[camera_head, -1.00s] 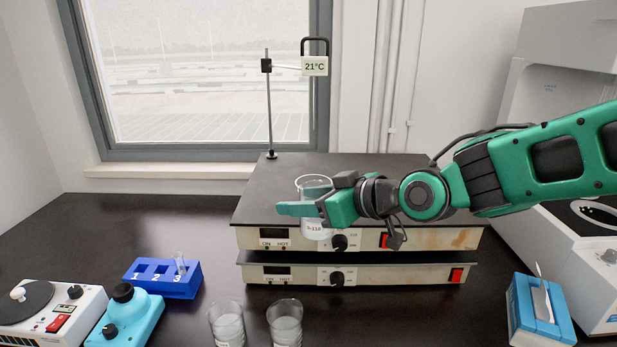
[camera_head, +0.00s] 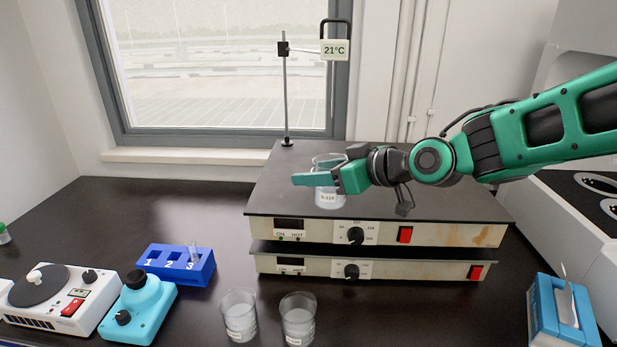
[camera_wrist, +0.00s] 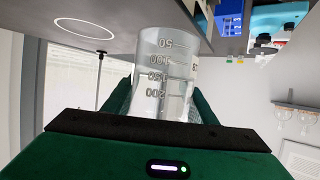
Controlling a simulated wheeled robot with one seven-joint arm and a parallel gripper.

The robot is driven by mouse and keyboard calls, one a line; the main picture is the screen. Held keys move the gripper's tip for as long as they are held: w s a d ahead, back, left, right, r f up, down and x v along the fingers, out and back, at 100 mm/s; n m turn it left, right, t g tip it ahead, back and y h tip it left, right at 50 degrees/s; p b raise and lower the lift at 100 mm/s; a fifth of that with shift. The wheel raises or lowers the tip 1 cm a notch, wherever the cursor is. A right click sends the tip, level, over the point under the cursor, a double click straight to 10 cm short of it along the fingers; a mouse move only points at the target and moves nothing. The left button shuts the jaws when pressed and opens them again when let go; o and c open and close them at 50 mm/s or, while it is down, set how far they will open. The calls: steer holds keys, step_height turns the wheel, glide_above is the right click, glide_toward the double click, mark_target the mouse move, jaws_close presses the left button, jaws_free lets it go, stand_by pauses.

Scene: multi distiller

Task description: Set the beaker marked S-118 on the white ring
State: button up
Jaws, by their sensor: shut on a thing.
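The glass beaker marked S-118 (camera_head: 328,198) is held upright over the front part of the upper hot plate's dark top (camera_head: 430,195). My gripper (camera_head: 318,180) is shut around its upper part from the right; its label shows below the fingers. In the wrist view the beaker (camera_wrist: 165,75) stands between both fingers, its volume marks facing the camera. I cannot tell whether its base touches the plate. The white ring (camera_wrist: 83,19) is a thin outline on the dark surface near the rod, apart from the beaker. I cannot make out the ring in the head view.
A rod stand (camera_head: 286,100) with a 21°C sign (camera_head: 335,50) rises at the plate's back left. Two more beakers (camera_head: 239,316) (camera_head: 298,320) stand in front. A blue tube rack (camera_head: 176,264) and stirrer (camera_head: 62,298) are left; a tissue box (camera_head: 562,314) is right.

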steer(key=shift+w+d+f, duration=0.1)
steer(key=shift+w+f, duration=0.05)
steer(key=shift+w, duration=1.1)
steer(key=shift+w+f, duration=0.2)
steer(key=shift+w, duration=1.05)
steer(key=shift+w+d+f, duration=0.1)
steer(key=shift+w+f, duration=0.05)
steer(key=shift+w, duration=1.1)
steer(key=shift+w+d+f, duration=0.1)
steer(key=shift+w, duration=2.95)
steer(key=shift+w+d+f, duration=0.1)
steer(key=shift+w, duration=2.95)
steer(key=shift+r, duration=0.1)
steer(key=shift+f, duration=0.95)
steer(key=o, duration=1.3)
steer(key=shift+o, duration=0.2)
steer(key=shift+f, duration=0.1)
